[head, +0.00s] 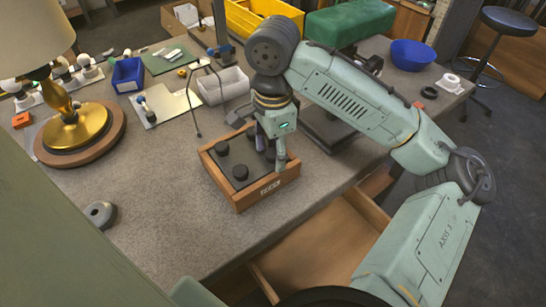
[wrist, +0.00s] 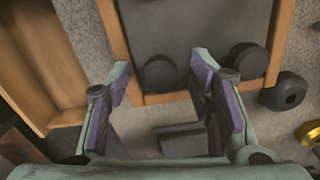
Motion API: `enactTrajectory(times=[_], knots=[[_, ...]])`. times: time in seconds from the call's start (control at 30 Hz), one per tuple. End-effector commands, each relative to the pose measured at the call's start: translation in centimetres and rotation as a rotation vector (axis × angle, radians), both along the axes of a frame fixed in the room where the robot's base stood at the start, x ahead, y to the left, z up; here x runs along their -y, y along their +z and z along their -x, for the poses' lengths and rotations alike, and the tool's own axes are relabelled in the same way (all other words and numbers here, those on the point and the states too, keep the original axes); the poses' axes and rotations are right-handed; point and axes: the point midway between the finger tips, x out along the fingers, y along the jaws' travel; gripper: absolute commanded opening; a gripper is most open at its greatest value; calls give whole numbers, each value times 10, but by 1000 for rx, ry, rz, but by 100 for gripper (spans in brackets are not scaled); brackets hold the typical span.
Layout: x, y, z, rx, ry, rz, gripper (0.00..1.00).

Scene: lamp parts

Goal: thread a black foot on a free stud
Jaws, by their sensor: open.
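A wooden tray (head: 238,202) with a dark insert stands near the table's front edge and holds several round black feet (head: 240,172). My gripper (head: 270,158) is over the tray's right part in the head view and hides some of the insert. One black foot (wrist: 160,72) lies just ahead of the gap, and another black foot (wrist: 247,60) is beyond the right finger. I cannot make out a free stud in either view.
A brass lamp on a round wooden base (head: 110,146) stands at the left. A grey ring (head: 100,213) lies on the table's front left. A white bin (head: 223,86) and a blue bin (head: 128,75) are behind. An open drawer (head: 315,250) juts out below the table.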

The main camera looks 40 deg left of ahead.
Motion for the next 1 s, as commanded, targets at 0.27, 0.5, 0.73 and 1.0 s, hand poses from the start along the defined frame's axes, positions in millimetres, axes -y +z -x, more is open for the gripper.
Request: enactTrajectory(times=[0.27, 0.5, 0.73, 1.0], knots=[[0, 12, -1, 3, -1, -1, 48], [0, 61, -1, 6, -1, 0, 48], [0, 103, -1, 3, -2, 1, 48], [0, 120, 0, 0, -1, 0, 48]])
